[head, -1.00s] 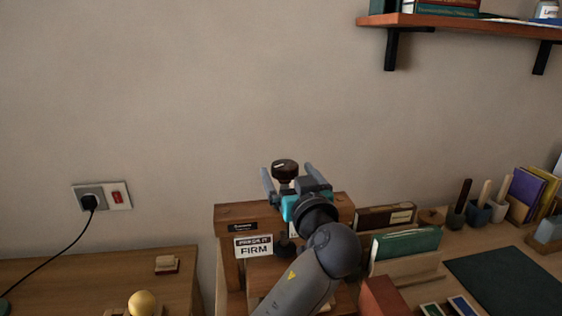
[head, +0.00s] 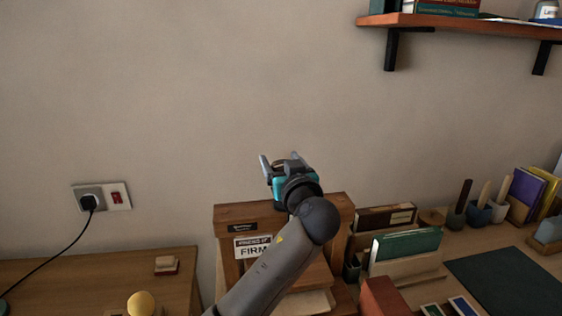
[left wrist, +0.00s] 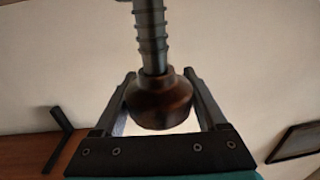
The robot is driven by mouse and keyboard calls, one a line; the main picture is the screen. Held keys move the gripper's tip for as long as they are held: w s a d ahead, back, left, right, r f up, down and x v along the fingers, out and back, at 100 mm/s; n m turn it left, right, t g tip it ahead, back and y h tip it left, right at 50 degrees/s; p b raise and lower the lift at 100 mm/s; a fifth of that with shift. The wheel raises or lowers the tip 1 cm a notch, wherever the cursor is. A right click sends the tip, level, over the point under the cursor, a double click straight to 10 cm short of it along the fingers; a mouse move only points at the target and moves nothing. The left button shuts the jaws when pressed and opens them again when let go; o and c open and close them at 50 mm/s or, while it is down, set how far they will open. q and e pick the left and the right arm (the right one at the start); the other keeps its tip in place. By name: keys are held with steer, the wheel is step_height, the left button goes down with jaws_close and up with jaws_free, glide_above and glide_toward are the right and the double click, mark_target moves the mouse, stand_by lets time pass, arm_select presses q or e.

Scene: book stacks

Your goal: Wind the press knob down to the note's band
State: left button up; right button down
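The press (head: 335,204) is a wooden frame standing on the desk in the head view. A white note (head: 245,252) on its front reads FIRM in large letters, its right part covered by my arm. My left gripper (head: 279,162) is above the press top, with its fingers around the dark knob, which is mostly hidden in the head view. In the left wrist view the round brown knob (left wrist: 158,103) sits between the two spread fingers, with slight gaps at its sides. A threaded screw (left wrist: 151,35) joins it. The note's band marks are not readable. My right gripper is out of view.
A file holder with a green folder (head: 408,243) and a red-brown block (head: 384,297) stand right of the press. A dark mat (head: 505,282) lies further right. A wall shelf (head: 460,25) hangs at the upper right. A socket (head: 102,197) with a cord is at left.

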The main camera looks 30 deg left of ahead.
arm_select(q)
steer(key=c, duration=0.9)
steer(key=shift+m+t+h, duration=0.3)
steer(key=shift+h, duration=0.1)
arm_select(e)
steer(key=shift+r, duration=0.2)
